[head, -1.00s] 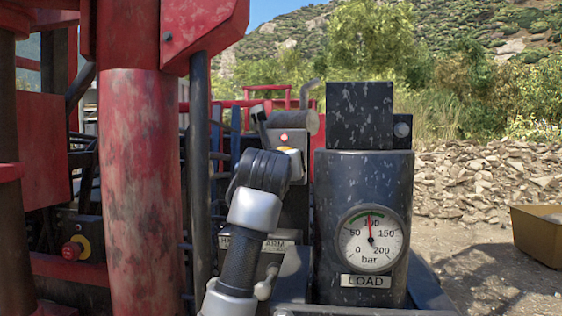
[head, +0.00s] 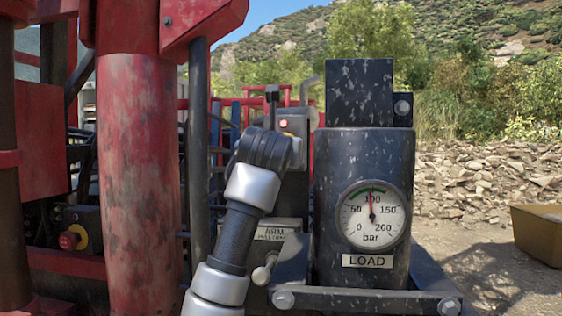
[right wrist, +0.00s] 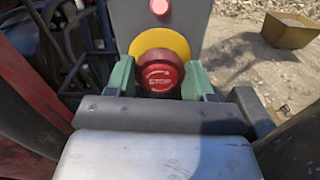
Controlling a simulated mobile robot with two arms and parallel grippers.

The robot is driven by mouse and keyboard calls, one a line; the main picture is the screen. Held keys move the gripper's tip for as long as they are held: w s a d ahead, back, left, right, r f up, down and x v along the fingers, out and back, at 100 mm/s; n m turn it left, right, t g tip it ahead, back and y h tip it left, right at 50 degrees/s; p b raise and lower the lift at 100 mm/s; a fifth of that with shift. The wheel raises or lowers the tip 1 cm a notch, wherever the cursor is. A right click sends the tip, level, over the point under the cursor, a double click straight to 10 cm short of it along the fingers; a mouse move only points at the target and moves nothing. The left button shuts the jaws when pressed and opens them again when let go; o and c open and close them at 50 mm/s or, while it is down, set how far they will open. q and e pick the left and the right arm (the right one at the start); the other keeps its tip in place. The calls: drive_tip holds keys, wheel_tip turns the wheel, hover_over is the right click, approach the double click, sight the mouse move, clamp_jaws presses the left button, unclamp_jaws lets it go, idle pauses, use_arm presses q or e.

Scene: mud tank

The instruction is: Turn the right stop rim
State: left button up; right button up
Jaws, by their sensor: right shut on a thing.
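The right stop (right wrist: 159,75) is a red round button marked STOP with a curved arrow, on a yellow disc (right wrist: 160,45) on a grey box. In the right wrist view my right gripper (right wrist: 161,82) has one green-edged finger on each side of the red rim, closed on it. In the head view my right arm comes up from the bottom, its dark wrist (head: 262,150) in front of the grey box (head: 293,122) and hiding the stop. A small red lamp (head: 284,124) is lit above; it also shows in the right wrist view (right wrist: 160,7). My left gripper is out of view.
A dark LOAD post with a gauge (head: 372,215) stands close right of my arm. A thick red column (head: 138,190) stands left. Another red stop button (head: 70,240) is at far left. A yellow bin (head: 540,232) stands on the ground at far right.

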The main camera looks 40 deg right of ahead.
drive_tip(key=m+b, duration=0.4)
drive_tip(key=m, duration=0.1)
drive_tip(key=shift+s, duration=0.1)
drive_tip(key=shift+r, duration=0.1)
idle(0.3)
drive_tip(key=shift+m, duration=0.3)
drive_tip(key=o, duration=0.9)
drive_tip(key=shift+o, duration=0.2)
